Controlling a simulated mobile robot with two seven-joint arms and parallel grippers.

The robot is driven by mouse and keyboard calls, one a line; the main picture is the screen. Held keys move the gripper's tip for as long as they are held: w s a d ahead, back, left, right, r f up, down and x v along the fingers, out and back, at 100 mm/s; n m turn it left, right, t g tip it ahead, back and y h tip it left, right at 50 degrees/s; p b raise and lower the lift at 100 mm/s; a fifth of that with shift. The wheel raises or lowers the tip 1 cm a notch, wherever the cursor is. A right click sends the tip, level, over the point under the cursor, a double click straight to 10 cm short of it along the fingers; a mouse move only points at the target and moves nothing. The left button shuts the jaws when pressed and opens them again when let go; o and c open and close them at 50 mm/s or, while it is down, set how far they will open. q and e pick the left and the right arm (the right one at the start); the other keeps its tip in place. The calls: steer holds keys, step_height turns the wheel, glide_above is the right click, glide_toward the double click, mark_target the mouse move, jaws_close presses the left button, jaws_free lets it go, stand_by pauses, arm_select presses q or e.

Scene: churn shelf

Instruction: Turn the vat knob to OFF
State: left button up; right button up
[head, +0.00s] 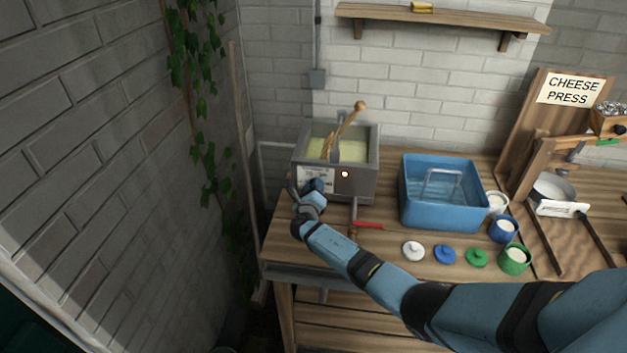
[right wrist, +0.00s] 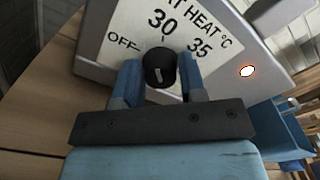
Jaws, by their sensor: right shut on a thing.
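The vat (head: 365,180) is a grey metal box with pale yellow contents at the back left of the bench. Its white heat plate (right wrist: 125,22) shows OFF, 30 and 35 in the right wrist view. The black vat knob (right wrist: 160,68) sits on that plate and has a short white mark; I cannot tell surely which label it points to. My right gripper (head: 314,188) is at the vat's front, with its blue fingers (right wrist: 190,78) shut on either side of the knob. A small lamp (head: 345,174) glows beside the plate. My left gripper is out of view.
A wooden paddle (head: 348,118) stands in the vat. A brick wall (head: 90,150) is close on the left.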

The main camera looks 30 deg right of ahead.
steer(key=shift+d+r+n+p, duration=0.1)
steer(key=shift+r+n+p, duration=0.2)
steer(key=shift+n+p, duration=0.55)
steer(key=shift+w+n+p, duration=0.1)
steer(key=shift+n+p, duration=0.45)
steer(key=shift+n, duration=0.5)
steer(key=n+p, duration=0.1)
steer(key=n, duration=0.2)
steer(key=n+p, duration=0.1)
steer(key=n, duration=0.1)
steer(key=shift+f+p, duration=0.25)
steer(key=shift+p, duration=0.1)
steer(key=o, duration=0.9)
steer(key=shift+f, duration=0.1)
